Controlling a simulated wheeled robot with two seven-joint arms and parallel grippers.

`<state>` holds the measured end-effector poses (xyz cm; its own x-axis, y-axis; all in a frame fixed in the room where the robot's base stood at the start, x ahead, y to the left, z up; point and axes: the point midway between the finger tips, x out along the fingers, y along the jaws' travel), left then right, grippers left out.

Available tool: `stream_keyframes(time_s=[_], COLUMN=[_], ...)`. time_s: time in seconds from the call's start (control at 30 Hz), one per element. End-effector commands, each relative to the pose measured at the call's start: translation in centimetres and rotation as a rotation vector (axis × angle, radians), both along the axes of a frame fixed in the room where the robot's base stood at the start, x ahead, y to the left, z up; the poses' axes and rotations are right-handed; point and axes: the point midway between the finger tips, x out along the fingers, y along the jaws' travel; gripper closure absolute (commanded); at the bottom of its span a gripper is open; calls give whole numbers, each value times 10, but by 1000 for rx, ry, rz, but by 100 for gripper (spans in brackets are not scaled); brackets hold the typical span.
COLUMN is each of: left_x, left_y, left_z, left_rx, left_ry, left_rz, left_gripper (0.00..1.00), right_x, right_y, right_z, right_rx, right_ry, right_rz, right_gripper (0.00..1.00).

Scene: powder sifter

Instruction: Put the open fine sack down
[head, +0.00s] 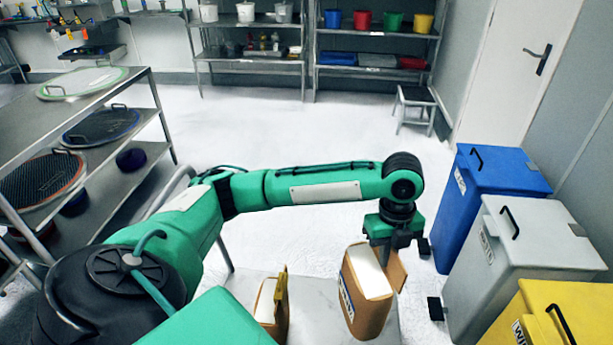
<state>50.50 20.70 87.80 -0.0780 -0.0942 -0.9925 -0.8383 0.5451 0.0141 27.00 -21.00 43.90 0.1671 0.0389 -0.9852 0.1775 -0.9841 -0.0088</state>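An open brown paper sack (366,302) with a white top and a blue-marked label stands upright, or nearly so, at the pale table (318,318). I cannot tell whether its base touches the surface. My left gripper (390,257) points down at the sack's back right rim and appears shut on it; the fingertips are partly hidden by the sack. A second brown sack (272,308), with white showing and a yellow strip along its right edge, is to the left on the same table. My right gripper is out of view.
Blue (485,198), grey (520,262) and yellow (560,318) lidded bins stand at the right. A metal rack (40,125) with round sieves is at the left. A small step stool (416,100) stands at the back. The floor behind the table is clear.

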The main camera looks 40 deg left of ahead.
Motion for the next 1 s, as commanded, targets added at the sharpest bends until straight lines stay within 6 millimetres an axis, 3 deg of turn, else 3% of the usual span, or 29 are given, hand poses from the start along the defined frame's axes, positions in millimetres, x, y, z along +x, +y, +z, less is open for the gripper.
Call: stream_keyframes(time_s=[0.3, 0.63, 1.0], left_x=[7, 7, 7], left_y=[-1, -1, -1], left_z=[-15, -22, -97], left_rx=[1, 1, 1], left_ry=[-2, 0, 3], left_rz=[-295, -355, -352], left_gripper=[100, 100, 100], right_x=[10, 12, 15], right_y=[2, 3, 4], right_z=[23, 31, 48], right_rx=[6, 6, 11], right_ry=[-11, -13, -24], right_rz=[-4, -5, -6], right_gripper=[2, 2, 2])
